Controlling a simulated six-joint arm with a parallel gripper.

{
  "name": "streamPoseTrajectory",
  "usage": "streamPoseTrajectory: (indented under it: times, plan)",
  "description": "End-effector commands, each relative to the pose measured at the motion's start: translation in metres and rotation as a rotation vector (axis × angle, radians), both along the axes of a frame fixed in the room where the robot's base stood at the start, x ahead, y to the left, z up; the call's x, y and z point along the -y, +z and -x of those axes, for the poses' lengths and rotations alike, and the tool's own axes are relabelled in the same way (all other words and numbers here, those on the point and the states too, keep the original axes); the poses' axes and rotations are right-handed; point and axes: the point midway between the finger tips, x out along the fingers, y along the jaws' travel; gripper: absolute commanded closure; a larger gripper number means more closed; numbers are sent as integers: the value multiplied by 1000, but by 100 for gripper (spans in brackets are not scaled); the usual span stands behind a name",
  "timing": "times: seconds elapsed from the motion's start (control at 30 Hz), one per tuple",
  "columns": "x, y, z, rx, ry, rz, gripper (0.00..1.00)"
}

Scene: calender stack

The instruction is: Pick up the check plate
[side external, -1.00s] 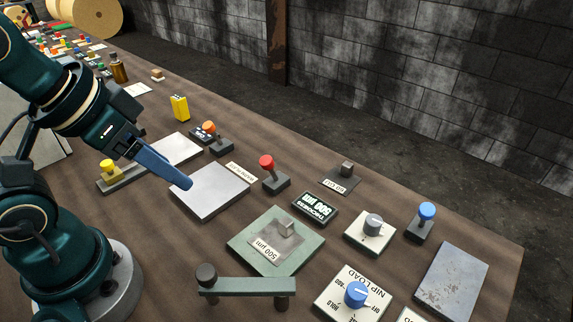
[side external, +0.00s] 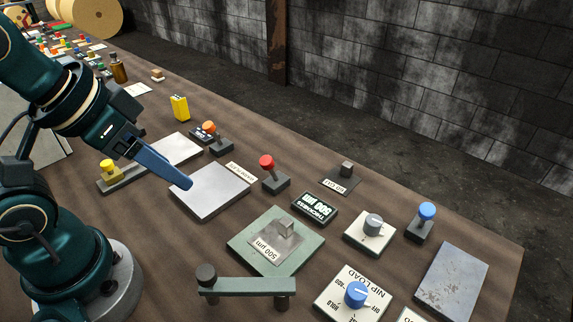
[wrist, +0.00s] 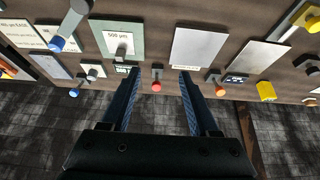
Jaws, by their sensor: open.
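The check plate, which I take to be the thin grey metal plate (side external: 264,245) marked "500 µm", lies flat on a green pad (side external: 243,243). A small grey block stands up from its top as a grip. In the wrist view the plate (wrist: 113,37) is at the upper left, beyond the left fingertip. My gripper (side external: 184,182) hangs over or near a bare pale plate, to the left of the check plate in the side view and apart from it. In the wrist view my gripper (wrist: 158,73) is open, with nothing between the fingers.
A red-knobbed lever (side external: 268,172), a thickness display (side external: 315,208), a grey knob box (side external: 370,232) and a blue-knobbed lever (side external: 423,220) stand behind the pad or to its right. A raised green bar (side external: 247,287) stands in front. The bare pale plate (side external: 212,192) lies left.

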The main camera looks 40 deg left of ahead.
Motion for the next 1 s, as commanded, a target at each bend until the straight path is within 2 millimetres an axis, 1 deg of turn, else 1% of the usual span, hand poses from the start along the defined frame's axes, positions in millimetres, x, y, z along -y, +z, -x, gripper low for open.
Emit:
streamPoseTrajectory:
  times: [0.07, 0.1, 0.33, 0.43, 0.57, 0.7, 0.77, 0.87, 1.0]
  plan:
    - [0, 0, 0, 0, 0, 0, 39]
    - [0, 0, 0, 0, 0, 0, 35]
    - [0, 0, 0, 0, -3, -1, 35]
    - [6, 0, 2, -12, -8, 26, 35]
    - [27, 1, 6, -62, -7, 143, 35]
    - [59, -4, 9, -225, 44, 349, 35]
    - [71, -5, 8, -299, 81, 442, 35]
    - [89, -6, 2, -424, 158, 599, 35]
    - [106, -6, -16, -589, 311, 830, 35]
